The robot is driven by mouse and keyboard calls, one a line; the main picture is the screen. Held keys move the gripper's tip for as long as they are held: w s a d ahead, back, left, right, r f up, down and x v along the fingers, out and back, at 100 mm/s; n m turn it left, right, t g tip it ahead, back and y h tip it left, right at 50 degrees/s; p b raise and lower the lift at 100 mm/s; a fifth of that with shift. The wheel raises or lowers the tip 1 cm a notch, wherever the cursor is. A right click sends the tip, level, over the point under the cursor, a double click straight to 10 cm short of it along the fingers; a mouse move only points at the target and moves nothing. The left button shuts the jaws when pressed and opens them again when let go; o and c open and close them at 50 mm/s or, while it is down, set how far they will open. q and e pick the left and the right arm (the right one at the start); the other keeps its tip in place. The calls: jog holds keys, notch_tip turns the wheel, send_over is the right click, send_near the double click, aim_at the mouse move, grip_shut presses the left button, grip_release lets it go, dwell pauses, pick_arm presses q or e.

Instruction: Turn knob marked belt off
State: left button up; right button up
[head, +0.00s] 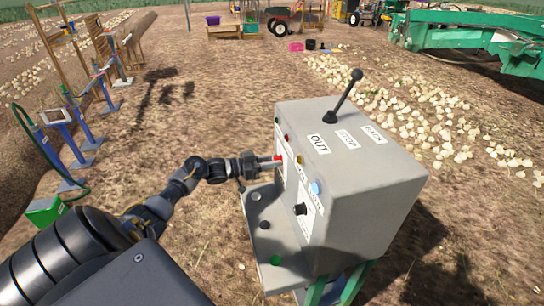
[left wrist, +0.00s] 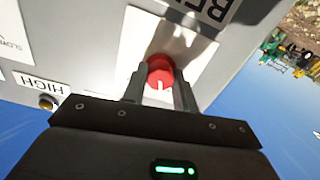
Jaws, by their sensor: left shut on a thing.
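The grey control box (head: 375,185) stands in front of me on a green frame. A red knob (head: 278,157) is on its left-facing panel. My left gripper (head: 270,160) is at this knob. In the left wrist view its two fingers lie on both sides of the red knob (left wrist: 160,70), shut on it. A white mark shows on the knob's face, between the fingers. The label beside it (left wrist: 212,12) is cut off by the frame, with "BE" legible. My right gripper is in neither view.
A black lever (head: 347,93) rises from the box top, near labels "OUT" and others. A black knob (head: 300,209) and blue button (head: 315,188) share the panel. A grey ledge (head: 262,228) juts out below. Onions (head: 430,110) lie behind; bare soil is at left.

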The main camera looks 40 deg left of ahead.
pick_arm(q)
jog(key=shift+n+p, duration=1.3)
jog(key=shift+n, duration=1)
jog(key=o, duration=1)
jog(key=b+v, duration=0.3)
jog(key=v, duration=0.8)
